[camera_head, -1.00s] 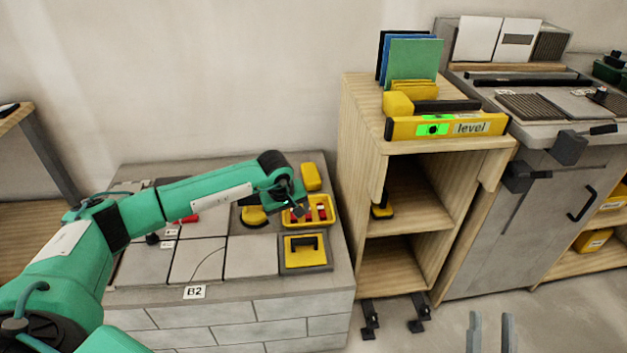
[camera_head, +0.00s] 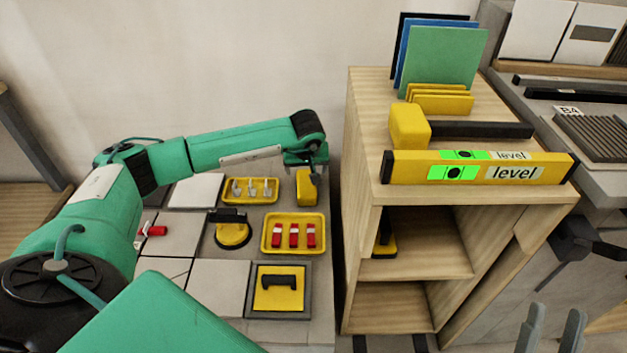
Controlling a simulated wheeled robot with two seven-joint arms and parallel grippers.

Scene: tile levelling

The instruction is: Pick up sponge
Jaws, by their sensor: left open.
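A yellow block that looks like the sponge (camera_head: 304,194) sits at the back right of the tiled bench (camera_head: 325,290). My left gripper (camera_head: 312,176) points down right over it and hides its upper part. Its jaws are open; the fingers are small and partly hidden, so I cannot tell whether they touch the block. My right gripper (camera_head: 553,330) shows at the bottom right, its two grey fingers apart and empty, away from the bench.
A yellow tray with red pieces (camera_head: 268,245) and another with grey pieces (camera_head: 270,200) lie near the block. A suction cup (camera_head: 232,232) is on the tiles. A wooden shelf (camera_head: 362,160) with a yellow level (camera_head: 400,168) stands close on the right.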

